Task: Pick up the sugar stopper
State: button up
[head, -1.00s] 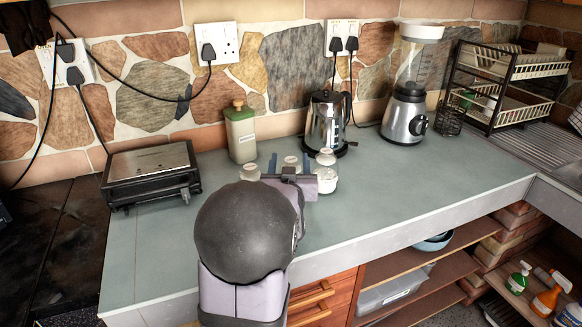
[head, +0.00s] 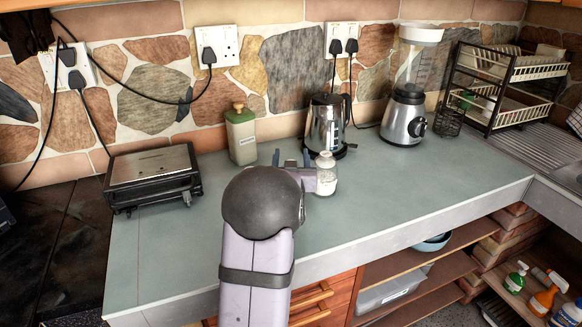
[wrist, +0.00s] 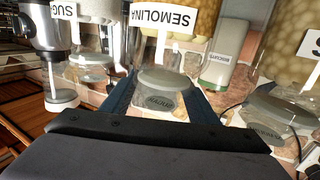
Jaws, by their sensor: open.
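The sugar jar (head: 326,178) is glass with white contents and stands on the counter just right of my gripper in the head view. Its pale stopper (head: 325,157) is on top. In the wrist view, part of a "SUG" label (wrist: 62,11) shows at upper left, with the jar's stopper (wrist: 93,61) below it. My gripper (head: 291,158) is open; its two blue fingers also show in the wrist view (wrist: 160,100). Between them in that view is the stopper (wrist: 166,80) of a jar labelled "SEMOLINA" (wrist: 166,18). I cannot tell whether the fingers touch it.
A third jar's stopper (wrist: 272,108) shows at right in the wrist view. The kettle (head: 326,122) stands behind the sugar jar, a biscuit canister (head: 241,136) behind left, a grill (head: 153,178) far left and a blender (head: 405,112) right. The right-front counter (head: 420,190) is clear.

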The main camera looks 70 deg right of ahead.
jog(key=c, duration=1.1)
jog(key=shift+c, duration=0.2)
jog(key=shift+r, duration=0.15)
